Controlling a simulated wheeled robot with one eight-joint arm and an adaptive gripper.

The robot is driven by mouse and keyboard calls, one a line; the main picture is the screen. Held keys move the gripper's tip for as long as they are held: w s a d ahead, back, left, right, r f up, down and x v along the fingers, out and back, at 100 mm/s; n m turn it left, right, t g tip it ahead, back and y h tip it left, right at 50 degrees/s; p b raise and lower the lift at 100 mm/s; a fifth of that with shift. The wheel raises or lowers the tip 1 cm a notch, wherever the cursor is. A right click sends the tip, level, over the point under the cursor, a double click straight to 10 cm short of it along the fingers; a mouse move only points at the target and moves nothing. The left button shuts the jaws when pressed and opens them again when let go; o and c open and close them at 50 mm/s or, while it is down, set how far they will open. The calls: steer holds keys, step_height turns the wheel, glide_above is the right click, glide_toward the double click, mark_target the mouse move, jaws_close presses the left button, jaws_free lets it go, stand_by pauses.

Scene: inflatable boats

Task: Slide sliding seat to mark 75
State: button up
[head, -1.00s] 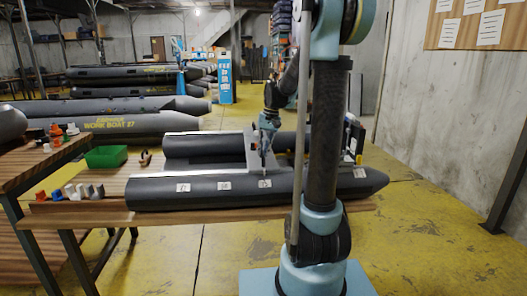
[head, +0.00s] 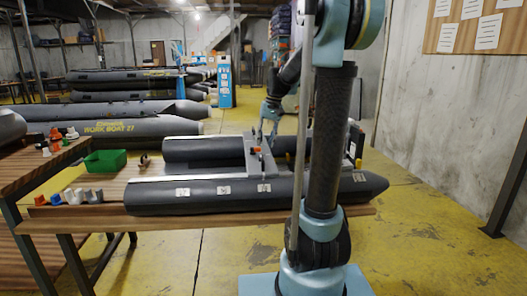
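The grey sliding seat (head: 259,158) spans the two dark tubes of the small inflatable boat (head: 210,196) on the wooden bench. A small orange part shows on top of the seat. White mark labels sit along the near tube; their numbers are too small to read. One label (head: 264,188) is just below the seat's near end. My gripper (head: 268,140) is above the far half of the seat, pointing down, with its fingers apart and nothing seen between them. Whether a fingertip touches the seat is unclear.
My own arm hides part of the boat's right side. A green bin (head: 105,161) stands on the bench at left, with several small coloured parts (head: 78,195) near the front edge. A side table (head: 40,165) stands at far left. Yellow floor is clear in front.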

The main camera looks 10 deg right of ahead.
steer(key=r, duration=0.2)
steer(key=d+r, duration=0.1)
steer(key=r, duration=0.2)
steer(key=shift+r, duration=0.2)
steer(key=s+d+f, duration=0.2)
steer(key=s+f, duration=0.5)
steer(key=s, duration=0.3)
steer(key=s+d+f+t+h, duration=0.1)
steer(key=s+f, duration=0.6)
steer(key=s, duration=0.4)
steer(key=s+d+f+t+h, duration=0.1)
steer(key=s+d+f, duration=0.1)
steer(key=s+f, duration=0.6)
steer(key=s, duration=0.2)
steer(key=shift+s+d, duration=0.3)
steer(key=shift+d, duration=0.05)
